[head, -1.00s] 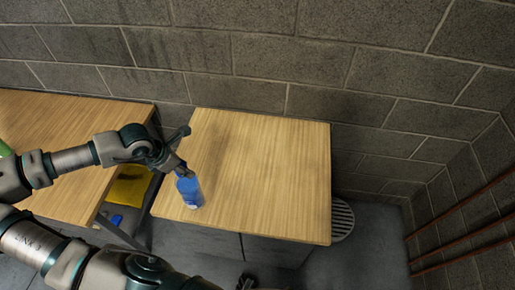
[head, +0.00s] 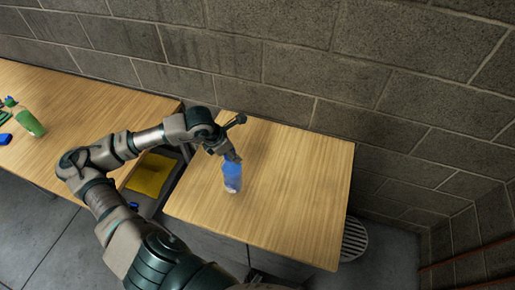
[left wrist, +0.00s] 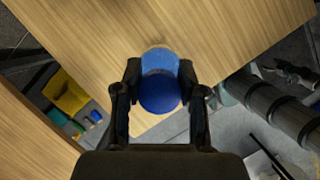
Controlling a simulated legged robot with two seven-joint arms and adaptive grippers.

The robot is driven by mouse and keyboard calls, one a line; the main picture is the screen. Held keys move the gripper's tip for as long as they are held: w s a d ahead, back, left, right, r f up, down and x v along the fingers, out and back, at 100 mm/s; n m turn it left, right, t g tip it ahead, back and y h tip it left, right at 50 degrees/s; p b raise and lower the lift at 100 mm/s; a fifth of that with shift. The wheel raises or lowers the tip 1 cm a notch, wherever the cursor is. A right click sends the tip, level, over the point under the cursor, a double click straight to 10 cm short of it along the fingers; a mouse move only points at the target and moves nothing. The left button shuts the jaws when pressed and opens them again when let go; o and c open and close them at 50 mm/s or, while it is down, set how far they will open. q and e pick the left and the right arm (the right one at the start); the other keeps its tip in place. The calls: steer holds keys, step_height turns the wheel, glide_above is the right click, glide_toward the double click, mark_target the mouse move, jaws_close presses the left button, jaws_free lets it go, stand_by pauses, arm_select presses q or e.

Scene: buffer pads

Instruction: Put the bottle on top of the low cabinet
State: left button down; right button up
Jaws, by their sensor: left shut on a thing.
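A blue bottle (head: 232,178) is upright in my left gripper (head: 232,158), over the left part of the low cabinet's wooden top (head: 290,195). In the left wrist view both fingers of the left gripper (left wrist: 160,88) close around the sides of the blue bottle (left wrist: 160,95), below its round cap. The cabinet top (left wrist: 215,35) fills the upper part of that view. I cannot tell whether the bottle's base touches the top. My right gripper is not in view.
A longer wooden table (head: 90,110) stands to the left, with a green bottle (head: 30,122) and a small blue item (head: 5,139) on it. A yellow item (head: 152,174) lies low between table and cabinet. A block wall is behind. The cabinet top is otherwise clear.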

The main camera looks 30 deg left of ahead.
arm_select(q)
steer(key=w+d+f+p, duration=0.3)
steer(key=w+d+f, duration=0.1)
steer(key=w, duration=0.4)
steer(key=shift+d, duration=0.65)
steer(key=c, duration=0.7)
jaws_free()
steer(key=shift+f, duration=0.1)
steer(key=v, duration=1.2)
